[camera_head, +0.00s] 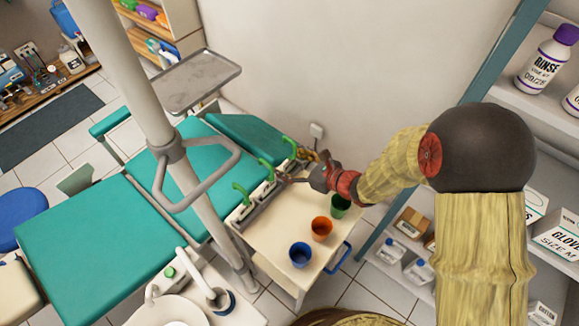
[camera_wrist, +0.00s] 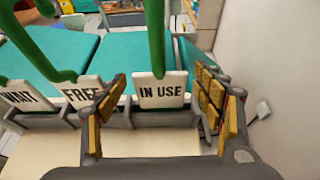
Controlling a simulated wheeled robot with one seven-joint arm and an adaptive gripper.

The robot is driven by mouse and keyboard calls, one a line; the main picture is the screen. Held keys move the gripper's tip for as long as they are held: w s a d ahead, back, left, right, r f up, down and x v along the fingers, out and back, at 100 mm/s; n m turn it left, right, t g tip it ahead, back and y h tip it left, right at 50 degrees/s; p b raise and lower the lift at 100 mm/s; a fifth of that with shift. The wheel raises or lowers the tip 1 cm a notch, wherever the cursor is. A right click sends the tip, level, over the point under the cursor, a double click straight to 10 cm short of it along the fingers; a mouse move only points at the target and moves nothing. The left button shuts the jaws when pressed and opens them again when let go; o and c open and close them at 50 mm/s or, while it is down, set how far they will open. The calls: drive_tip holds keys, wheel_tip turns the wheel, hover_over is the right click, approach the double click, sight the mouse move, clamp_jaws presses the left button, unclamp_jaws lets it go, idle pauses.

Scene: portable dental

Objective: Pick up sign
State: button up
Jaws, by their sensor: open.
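The white IN USE sign (camera_wrist: 162,92) stands upright in a grey holder (camera_wrist: 146,117) in the wrist view, with a green hooked handle (camera_wrist: 156,40) rising from it. To its left stand a FREE sign (camera_wrist: 82,92) and a WAIT sign (camera_wrist: 22,93), also with green handles. My gripper (camera_head: 298,168) is open, and the IN USE sign shows between its two padded fingers in the wrist view. I cannot tell whether a finger touches it. In the head view the green handles (camera_head: 241,192) line the side of the cart; the sign faces are hard to make out.
Blue (camera_head: 299,255), orange (camera_head: 321,229) and green (camera_head: 340,207) cups stand on the cart top (camera_head: 285,220). The teal dental chair (camera_head: 95,235) lies beyond the signs. A wall is close on the right in the wrist view. Shelves with bottles and boxes stand at the right.

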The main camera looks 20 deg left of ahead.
drive_tip(key=shift+a, duration=0.1)
drive_tip(key=c, duration=0.3)
drive_tip(key=c, duration=0.9)
drive_tip(key=shift+r, duration=0.1)
drive_tip(key=shift+c, duration=0.2)
